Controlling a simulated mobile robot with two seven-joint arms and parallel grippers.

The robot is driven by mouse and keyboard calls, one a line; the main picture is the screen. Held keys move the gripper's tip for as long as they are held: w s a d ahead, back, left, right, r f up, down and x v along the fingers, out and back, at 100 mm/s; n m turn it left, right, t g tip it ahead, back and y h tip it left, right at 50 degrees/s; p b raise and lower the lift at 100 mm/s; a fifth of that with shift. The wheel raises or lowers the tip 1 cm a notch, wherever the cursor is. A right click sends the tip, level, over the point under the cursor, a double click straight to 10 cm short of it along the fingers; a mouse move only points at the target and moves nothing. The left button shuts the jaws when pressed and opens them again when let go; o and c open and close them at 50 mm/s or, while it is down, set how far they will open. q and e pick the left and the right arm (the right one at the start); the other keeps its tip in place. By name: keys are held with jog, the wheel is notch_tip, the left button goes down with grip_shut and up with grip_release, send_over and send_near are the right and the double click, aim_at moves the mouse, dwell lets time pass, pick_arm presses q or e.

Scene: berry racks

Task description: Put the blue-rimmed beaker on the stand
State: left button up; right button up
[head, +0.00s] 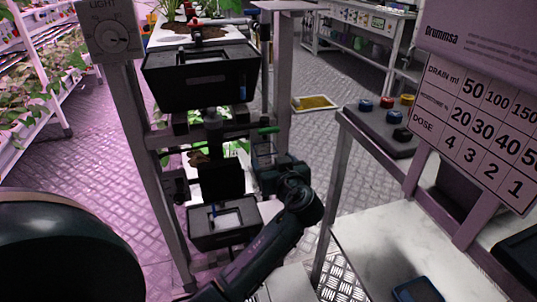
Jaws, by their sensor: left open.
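I cannot make out the blue-rimmed beaker for certain. A dark, blue-edged object (418,290) lies on the white tabletop at the bottom right, cut by the frame edge. I cannot pick out the stand for certain either. My left arm rises from the bottom middle, and its gripper (268,160) is beside the right post of the metal rack, at about the middle of its height. The gripper is open. Its fingertips are dark and hard to separate from the rack. I see nothing held in it. My right gripper is not in view.
The metal rack (127,110) carries an upper black bin (200,92) and a lower black tray (222,240). A dark panel (378,140) with coloured round caps and a number sign (480,125) stand at right. Plant shelves (55,100) line the left. The patterned floor between is clear.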

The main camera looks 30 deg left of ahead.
pick_arm(q)
jog(key=v, duration=0.6)
jog(key=shift+s+d, duration=0.2)
jog(key=shift+d, duration=0.05)
